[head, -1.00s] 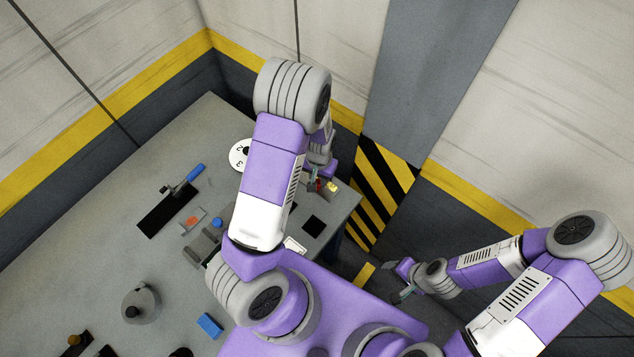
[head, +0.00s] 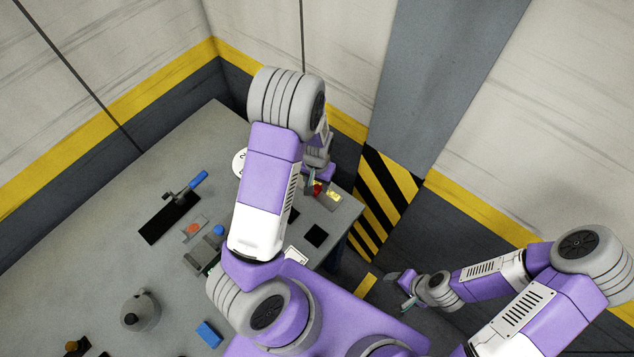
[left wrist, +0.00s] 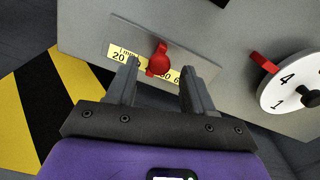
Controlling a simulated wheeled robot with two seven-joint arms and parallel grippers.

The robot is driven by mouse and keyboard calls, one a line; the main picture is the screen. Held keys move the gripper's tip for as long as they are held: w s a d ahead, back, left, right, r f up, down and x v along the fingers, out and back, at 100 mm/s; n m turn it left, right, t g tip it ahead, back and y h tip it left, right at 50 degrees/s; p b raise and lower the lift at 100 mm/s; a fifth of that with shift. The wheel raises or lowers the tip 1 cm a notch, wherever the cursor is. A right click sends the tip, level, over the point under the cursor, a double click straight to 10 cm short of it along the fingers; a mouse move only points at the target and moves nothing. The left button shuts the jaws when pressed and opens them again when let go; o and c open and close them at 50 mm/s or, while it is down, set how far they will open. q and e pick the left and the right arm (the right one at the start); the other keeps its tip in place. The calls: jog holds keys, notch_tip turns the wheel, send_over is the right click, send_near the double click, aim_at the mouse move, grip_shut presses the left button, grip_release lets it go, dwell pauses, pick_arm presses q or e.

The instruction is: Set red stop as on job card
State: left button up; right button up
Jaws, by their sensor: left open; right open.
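The red stop (left wrist: 159,60) stands on a yellow scale strip (left wrist: 121,56) with black numbers, fixed to a grey plate. The numbers 20 at the left and 50 further right are readable; the stop covers the middle of the strip. My left gripper (left wrist: 160,84) is open, with its fingertips on either side of the stop and a gap visible at each side. In the head view the stop (head: 317,189) is small beside my left gripper (head: 310,181). My right gripper (head: 405,288) is open and empty, off the table to the right. A white card (head: 296,255), perhaps the job card, is partly hidden and unreadable.
A white numbered dial (left wrist: 294,86) with a red pointer (left wrist: 262,61) is right of the strip. A blue-handled lever (head: 197,180), a blue block (head: 209,333) and a grey round weight-like object (head: 141,312) are on the table (head: 110,215). Walls close in behind.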

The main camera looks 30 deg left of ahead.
aim_at(317, 187)
pick_arm(q)
notch_tip(317, 187, up, 7)
jog(key=shift+f+p, duration=0.1)
jog(key=shift+p, duration=0.2)
dwell(0.5)
